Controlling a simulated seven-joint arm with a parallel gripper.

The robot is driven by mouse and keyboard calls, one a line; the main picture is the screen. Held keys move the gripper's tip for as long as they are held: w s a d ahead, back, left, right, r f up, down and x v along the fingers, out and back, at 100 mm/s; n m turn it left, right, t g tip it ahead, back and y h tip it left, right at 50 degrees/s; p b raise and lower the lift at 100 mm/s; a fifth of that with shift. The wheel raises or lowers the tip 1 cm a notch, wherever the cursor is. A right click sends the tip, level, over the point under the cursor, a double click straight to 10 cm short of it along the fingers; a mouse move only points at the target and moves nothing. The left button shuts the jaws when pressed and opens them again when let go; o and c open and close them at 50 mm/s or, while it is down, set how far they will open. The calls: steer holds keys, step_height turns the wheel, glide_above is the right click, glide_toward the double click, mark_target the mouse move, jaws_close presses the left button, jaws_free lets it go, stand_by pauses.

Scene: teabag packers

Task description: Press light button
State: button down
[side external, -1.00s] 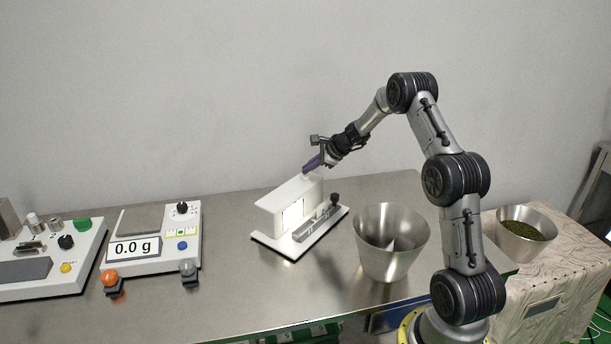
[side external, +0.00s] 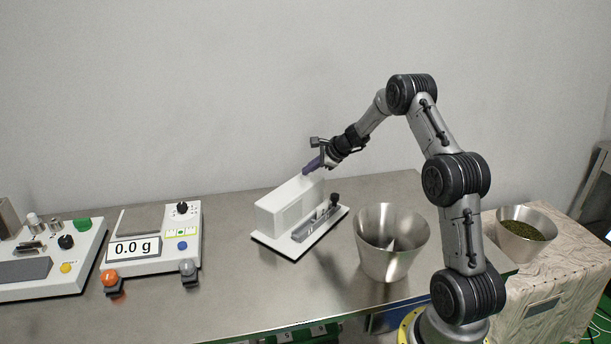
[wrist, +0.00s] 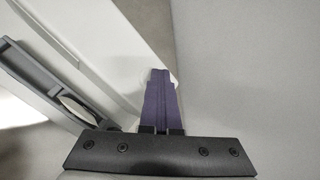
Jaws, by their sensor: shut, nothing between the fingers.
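The white box-shaped device (side external: 272,214) stands on a white base on the metal table. Its front panel (side external: 293,213) is unlit. My gripper (side external: 308,168) reaches down from the right, with its purple fingers shut and empty at the rear top edge of the device. In the wrist view, the closed fingertips (wrist: 160,76) are over a small pale round part (wrist: 145,82) on the device's top, most likely the light button. The fingers hide much of it, and I cannot tell whether they touch it.
A grey bar-shaped part with a black knob (side external: 334,199) lies along the device's front right. A metal bucket (side external: 393,250) stands to the right. A scale (side external: 155,240) reading 0.0 g and another control machine (side external: 55,260) are at left. The table between scale and device is clear.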

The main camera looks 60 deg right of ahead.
mark_target(309, 177)
steer(key=shift+r, duration=3.25)
